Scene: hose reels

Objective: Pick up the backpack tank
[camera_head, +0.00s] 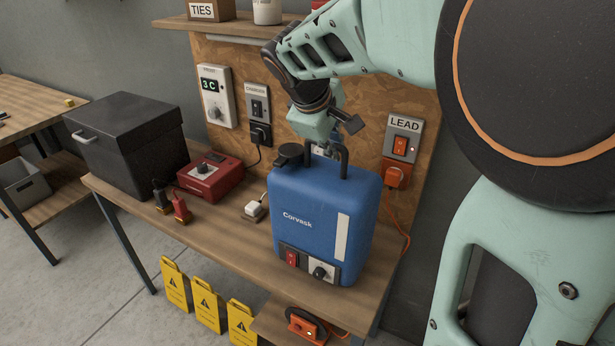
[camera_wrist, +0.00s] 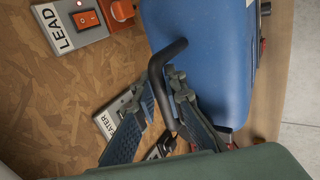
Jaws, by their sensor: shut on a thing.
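The backpack tank (camera_head: 310,215) is blue, with a white side strip, a red switch and a dial low on its front. It is upright at the bench's right end and looks to be standing on it. Its black cap (camera_head: 290,153) and black carry handle (camera_head: 344,160) are on top. My gripper (camera_head: 326,148) comes down from above and is shut on the handle. In the wrist view, the handle (camera_wrist: 167,52) passes between my two fingers (camera_wrist: 163,92), beside the blue tank body (camera_wrist: 205,60). The far side of the tank is hidden.
The wooden bench (camera_head: 130,195) also bears a black box (camera_head: 125,145), a red charger (camera_head: 210,178) and a white plug (camera_head: 253,210). The LEAD switch panel (camera_head: 402,140) is close behind on the right. A shelf (camera_head: 225,24) hangs above. Yellow signs (camera_head: 207,303) stand below.

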